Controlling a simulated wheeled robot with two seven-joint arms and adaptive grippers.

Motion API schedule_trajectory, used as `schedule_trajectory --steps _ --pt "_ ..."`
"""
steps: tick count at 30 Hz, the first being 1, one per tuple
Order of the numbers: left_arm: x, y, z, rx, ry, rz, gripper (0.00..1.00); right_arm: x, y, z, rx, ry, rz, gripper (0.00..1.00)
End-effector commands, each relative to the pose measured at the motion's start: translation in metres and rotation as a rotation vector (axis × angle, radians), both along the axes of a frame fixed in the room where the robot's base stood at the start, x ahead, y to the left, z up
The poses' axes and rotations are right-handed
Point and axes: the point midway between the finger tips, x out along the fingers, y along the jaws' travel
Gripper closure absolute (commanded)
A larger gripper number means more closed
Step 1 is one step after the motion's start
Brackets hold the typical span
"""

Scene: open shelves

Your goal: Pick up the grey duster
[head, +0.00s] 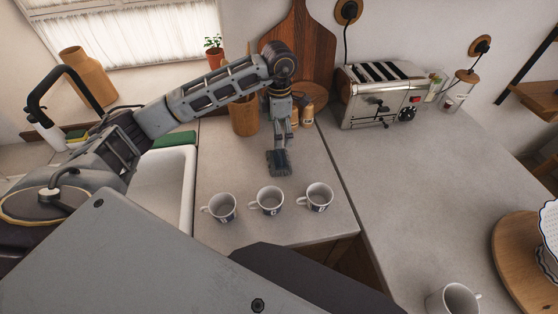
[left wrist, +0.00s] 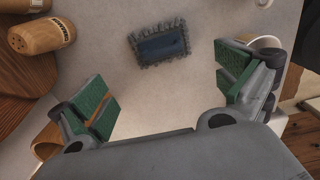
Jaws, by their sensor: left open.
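The grey duster (head: 279,163) lies on the counter, behind the row of mugs. In the left wrist view, the duster (left wrist: 160,45) has a fringed grey edge and a dark blue-grey middle, and lies at the top centre. My left gripper (head: 283,138) points down over the counter just behind the duster. In the left wrist view, its green-padded fingers (left wrist: 166,88) are spread wide with nothing between them. The duster is beyond the fingertips, and a gap shows between them. My right gripper is not in view.
Three mugs (head: 267,200) stand in a row in front of the duster. A wooden holder (head: 243,119), small wooden shakers (head: 307,112) and a cutting board (head: 303,52) stand behind. A toaster (head: 382,95) is at right, a sink (head: 178,180) at left. The right counter is mostly clear.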

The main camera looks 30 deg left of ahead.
Motion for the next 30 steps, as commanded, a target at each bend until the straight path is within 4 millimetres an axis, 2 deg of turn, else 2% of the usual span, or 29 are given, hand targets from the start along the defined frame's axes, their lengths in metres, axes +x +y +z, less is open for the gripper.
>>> schedule_trajectory --steps 15,20,30 --pt "-0.001 0.0 -0.063 0.0 0.001 0.0 0.0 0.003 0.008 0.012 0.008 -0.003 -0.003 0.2" --pt "-0.001 0.0 -0.071 0.001 0.001 0.0 0.0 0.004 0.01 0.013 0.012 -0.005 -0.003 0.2" --pt "-0.001 0.0 -0.072 0.001 0.001 0.0 0.0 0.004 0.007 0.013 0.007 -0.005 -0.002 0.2"
